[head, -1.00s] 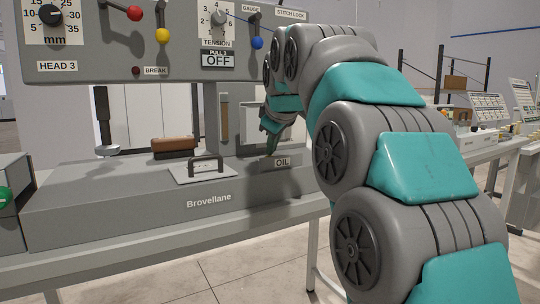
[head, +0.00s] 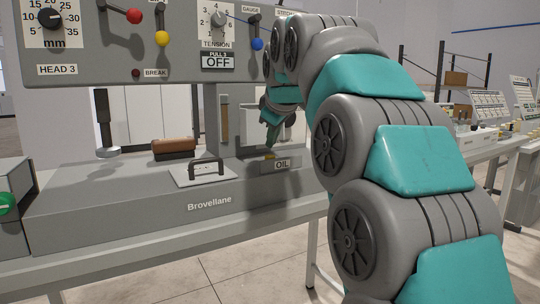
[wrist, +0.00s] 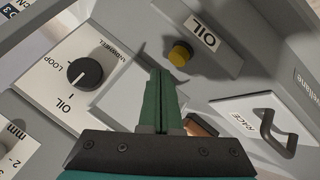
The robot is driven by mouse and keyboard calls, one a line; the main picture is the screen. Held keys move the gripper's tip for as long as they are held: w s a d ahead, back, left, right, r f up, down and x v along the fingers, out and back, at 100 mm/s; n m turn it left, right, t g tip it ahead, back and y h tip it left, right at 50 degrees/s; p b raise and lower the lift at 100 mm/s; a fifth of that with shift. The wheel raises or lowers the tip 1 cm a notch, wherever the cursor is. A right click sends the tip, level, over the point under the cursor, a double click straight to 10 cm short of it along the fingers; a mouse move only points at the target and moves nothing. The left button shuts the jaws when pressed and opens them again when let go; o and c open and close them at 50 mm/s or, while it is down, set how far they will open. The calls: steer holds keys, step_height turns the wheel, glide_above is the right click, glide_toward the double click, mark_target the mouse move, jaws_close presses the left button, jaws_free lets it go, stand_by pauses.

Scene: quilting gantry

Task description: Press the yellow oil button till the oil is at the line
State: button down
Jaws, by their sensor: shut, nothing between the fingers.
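The yellow oil button (wrist: 181,54) shows in the wrist view beside the OIL label (wrist: 203,34). In the head view the yellow button (head: 270,156) is a small spot on the machine bed, left of the OIL label (head: 282,164). My gripper (wrist: 161,74) is shut and empty, its green fingertips pointing toward the button's panel, apart from and to the left of the button in the wrist view. In the head view my gripper (head: 270,147) is just above the button. A brown upright strip (head: 224,122) sits on the column; I cannot make out a line or level on it.
A plate with a black handle (head: 207,168) lies on the bed left of the button. A dial panel marked LOOP and OIL (wrist: 85,73) is close by my fingers. The overhead control panel (head: 100,45) hangs above the bed.

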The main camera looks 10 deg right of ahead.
mark_target(272, 157)
step_height(272, 157, up, 3)
steer(key=shift+f+p, duration=0.2)
steer(key=shift+p, duration=0.7)
steer(key=shift+r, duration=1.05)
